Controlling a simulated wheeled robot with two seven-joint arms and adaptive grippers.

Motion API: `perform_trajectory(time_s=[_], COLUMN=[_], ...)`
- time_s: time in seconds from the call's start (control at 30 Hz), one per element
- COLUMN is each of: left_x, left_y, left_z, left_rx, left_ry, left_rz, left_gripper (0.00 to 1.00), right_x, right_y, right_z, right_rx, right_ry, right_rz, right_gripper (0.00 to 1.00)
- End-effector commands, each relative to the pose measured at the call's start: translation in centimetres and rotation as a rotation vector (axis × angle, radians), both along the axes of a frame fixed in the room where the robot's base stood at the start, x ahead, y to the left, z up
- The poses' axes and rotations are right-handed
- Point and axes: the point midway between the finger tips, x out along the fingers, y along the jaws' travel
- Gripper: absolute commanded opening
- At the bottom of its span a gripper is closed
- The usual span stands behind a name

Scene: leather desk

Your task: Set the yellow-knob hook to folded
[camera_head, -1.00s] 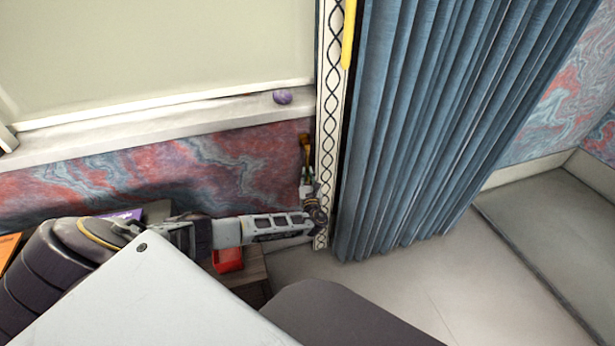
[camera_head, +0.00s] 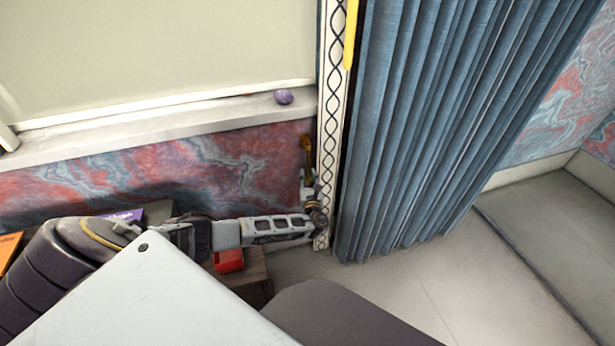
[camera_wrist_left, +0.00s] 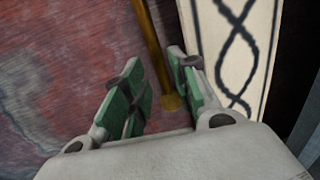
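In the head view the hook (camera_head: 308,152) is a small brown-yellow piece on the wall, left of the patterned strip. My left gripper (camera_head: 310,188) is just below it there. In the left wrist view my left gripper (camera_wrist_left: 157,62) is open, its green-padded fingers on either side of the rod. The knob appears closer to the right finger; I cannot tell whether they touch. My right gripper is not in view.
A white strip with a dark wavy pattern (camera_head: 327,120) stands close right of the gripper, with blue curtains (camera_head: 420,130) beyond. A window sill (camera_head: 180,122) with a purple ball (camera_head: 284,97) is above. A red object (camera_head: 229,260) lies below my arm.

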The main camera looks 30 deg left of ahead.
Motion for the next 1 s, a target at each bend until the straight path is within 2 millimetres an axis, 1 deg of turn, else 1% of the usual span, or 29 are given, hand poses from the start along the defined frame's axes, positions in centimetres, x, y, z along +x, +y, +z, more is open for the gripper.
perform_trajectory(time_s=[0.03,0.6,0.8,1.0], left_x=[-0.2,-4.8,-5.6,-5.7], left_y=[-0.6,-3.6,-4.1,-4.2], left_z=[0.0,-0.1,-0.1,-0.1], left_rx=[-0.004,0.000,0.001,0.002], left_ry=[0.000,0.000,0.000,-0.001], left_rz=[-0.008,0.001,0.003,0.004], left_gripper=[0.34,0.34,0.34,0.34], right_x=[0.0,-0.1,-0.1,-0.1], right_y=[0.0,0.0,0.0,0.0], right_z=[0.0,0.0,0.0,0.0], right_rx=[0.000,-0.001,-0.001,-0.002], right_ry=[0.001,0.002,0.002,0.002], right_rz=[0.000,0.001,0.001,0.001], right_gripper=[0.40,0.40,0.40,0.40])
